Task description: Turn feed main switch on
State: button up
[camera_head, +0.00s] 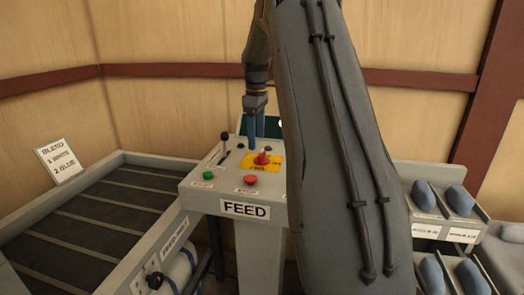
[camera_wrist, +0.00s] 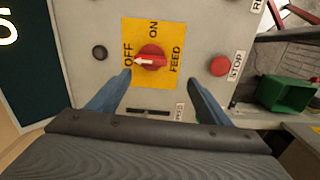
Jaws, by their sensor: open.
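The feed main switch is a red rotary knob (camera_wrist: 152,58) on a yellow plate (camera_wrist: 165,26) marked OFF, ON and FEED. Its white pointer is toward OFF. In the head view the knob (camera_head: 262,158) sits on top of the grey FEED console (camera_head: 245,240). My gripper (camera_wrist: 158,77) is open and empty, with blue fingers either side of the knob's lower edge in the wrist view. In the head view my gripper (camera_head: 256,138) points down at the console, just behind the knob. I cannot tell whether the fingers touch it.
A red STOP button (camera_wrist: 219,66) and a dark round button (camera_wrist: 100,53) flank the yellow plate. A black lever (camera_head: 224,142) and a green button (camera_head: 208,175) are on the console's left. A conveyor (camera_head: 110,200) stands left; racks with grey-blue rolls (camera_head: 460,200) stand right.

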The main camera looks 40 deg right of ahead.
aim_at(262, 153)
jog(key=shift+w+d+r, duration=0.1)
jog(key=shift+d, duration=0.5)
jog(key=shift+w+d+r, duration=0.1)
jog(key=shift+d, duration=0.5)
jog(key=shift+f+n, duration=0.25)
jog(key=shift+n, duration=0.05)
jog(key=shift+f+p, duration=1.4)
jog(key=shift+f, duration=2.1)
jog(key=c, duration=1)
jog(key=shift+c, duration=0.2)
